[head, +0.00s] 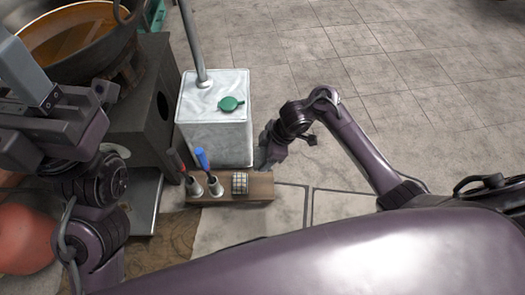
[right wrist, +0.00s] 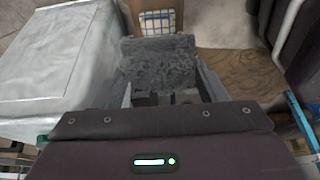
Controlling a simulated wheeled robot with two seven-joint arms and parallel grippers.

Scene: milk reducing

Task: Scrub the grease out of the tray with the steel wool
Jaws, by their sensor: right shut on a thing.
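My right gripper (head: 266,156) is beside the white box, above the right end of the wooden bench. In the right wrist view, my right gripper (right wrist: 160,97) is shut on the steel wool (right wrist: 158,62), a rough grey block between its fingers. The steel wool is too small to make out in the head view. A flat grey metal piece (head: 146,200), perhaps the tray, lies beside the dark stove at the left, well away from my right gripper. Any grease on it cannot be made out. My left gripper (head: 28,85) is at the left edge; its jaw opening is unclear.
The wooden bench (head: 262,188) holds two cups with a red-handled and a blue-handled tool, and a checkered block (head: 240,183). The white box (head: 215,135) with a green cap and pipe stands behind. A large wok (head: 65,40) sits on the stove (head: 150,110). Floor at right is clear.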

